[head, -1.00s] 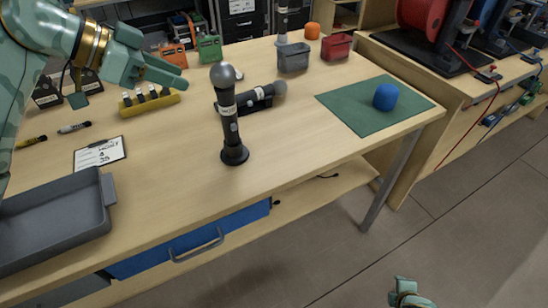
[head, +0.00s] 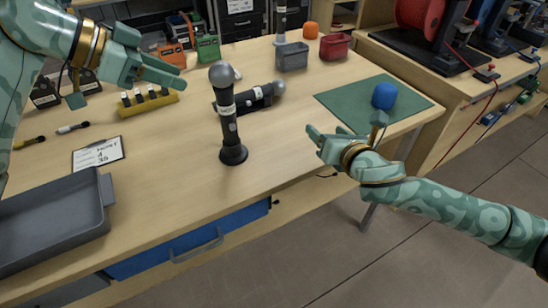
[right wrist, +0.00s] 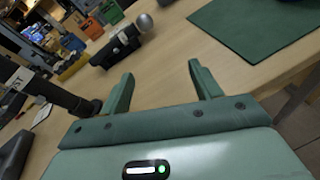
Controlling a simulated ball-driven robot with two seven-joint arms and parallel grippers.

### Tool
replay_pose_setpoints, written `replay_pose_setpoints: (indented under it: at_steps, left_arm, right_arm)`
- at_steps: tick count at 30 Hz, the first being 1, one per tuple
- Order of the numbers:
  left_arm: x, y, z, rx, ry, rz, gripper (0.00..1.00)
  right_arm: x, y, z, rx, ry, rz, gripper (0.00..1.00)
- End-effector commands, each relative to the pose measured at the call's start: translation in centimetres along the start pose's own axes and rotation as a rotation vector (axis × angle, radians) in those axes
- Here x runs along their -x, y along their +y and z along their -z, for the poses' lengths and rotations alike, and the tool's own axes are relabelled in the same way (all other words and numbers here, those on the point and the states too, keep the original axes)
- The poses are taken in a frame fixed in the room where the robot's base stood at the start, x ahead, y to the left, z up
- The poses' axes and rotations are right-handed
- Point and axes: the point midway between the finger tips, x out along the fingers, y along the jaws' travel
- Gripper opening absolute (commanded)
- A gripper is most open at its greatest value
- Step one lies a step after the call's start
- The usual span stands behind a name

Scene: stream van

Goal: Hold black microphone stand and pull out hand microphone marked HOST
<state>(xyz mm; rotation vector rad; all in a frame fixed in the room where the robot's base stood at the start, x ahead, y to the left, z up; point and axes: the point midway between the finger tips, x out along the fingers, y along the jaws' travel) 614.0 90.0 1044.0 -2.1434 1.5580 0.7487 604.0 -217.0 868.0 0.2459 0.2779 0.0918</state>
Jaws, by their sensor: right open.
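A dark hand microphone (head: 224,95) with a silver ball head stands upright in the black microphone stand (head: 232,140), whose round base rests on the table. Its white label is too small to read in the head view. In the right wrist view the stand (right wrist: 72,101) is at the left, and a white label above it is partly cut off. My right gripper (head: 314,142) is open and empty, to the right of the stand and apart from it; its fingers (right wrist: 160,78) frame bare table. My left gripper (head: 182,75) is above the table, left of the microphone head, touching nothing; its finger gap is unclear.
Another microphone (head: 256,97) lies close behind the stand. A clipboard (head: 98,153) and grey tray (head: 60,205) are at left. A yellow holder (head: 150,105) stands behind. Table right of the stand is clear.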

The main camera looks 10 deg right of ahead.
Motion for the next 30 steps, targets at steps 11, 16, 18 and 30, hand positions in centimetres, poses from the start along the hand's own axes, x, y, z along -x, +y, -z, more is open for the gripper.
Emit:
replay_pose_setpoints:
  at_steps: [11, 16, 18, 30]
  left_arm:
    - [0.0, 0.0, 0.0, 0.0, 0.0, 0.0, 0.36]
    - [0.0, 0.0, 0.0, 0.0, 0.0, 0.0, 0.36]
    - [0.0, 0.0, 0.0, 0.0, 0.0, 0.0, 0.36]
    - [0.0, 0.0, 0.0, 0.0, 0.0, 0.0, 0.36]
  right_arm:
    - [5.5, 14.1, 3.1, 0.382, 0.176, -0.396, 0.63]
    - [5.0, 15.2, 3.8, 0.411, 0.189, -0.423, 0.63]
    - [4.0, 15.5, 4.0, 0.411, 0.188, -0.422, 0.63]
    - [-4.3, 18.8, 6.4, 0.409, 0.187, -0.42, 0.63]
